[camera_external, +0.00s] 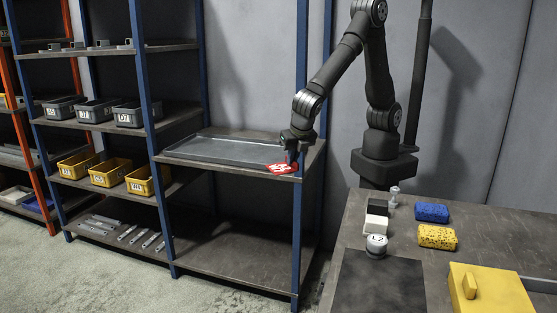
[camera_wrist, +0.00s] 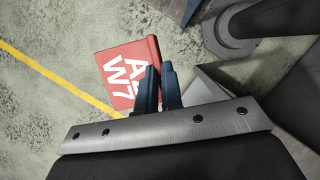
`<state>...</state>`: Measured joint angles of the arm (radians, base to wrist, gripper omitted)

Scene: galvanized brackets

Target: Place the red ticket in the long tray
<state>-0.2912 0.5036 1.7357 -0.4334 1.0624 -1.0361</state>
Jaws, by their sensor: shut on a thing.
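The red ticket (camera_external: 282,168) is a flat red card with white lettering. It also shows in the wrist view (camera_wrist: 118,72), where the lettering reads in part "W7". My gripper (camera_external: 291,156) is shut on the ticket by one edge; its blue-grey fingers show in the wrist view (camera_wrist: 160,75). The long tray (camera_external: 225,152) is a shallow grey tray on the shelf. In the external view the ticket overlaps the tray's front right corner. The wrist view shows floor behind the ticket, not the tray.
A blue shelf post (camera_external: 297,230) stands close to my gripper. Yellow bins (camera_external: 110,172) and grey bins (camera_external: 97,111) sit on the shelves to the left. A table (camera_external: 490,235) at right holds a blue sponge (camera_external: 431,212), a yellow sponge (camera_external: 437,237) and a yellow box (camera_external: 500,295).

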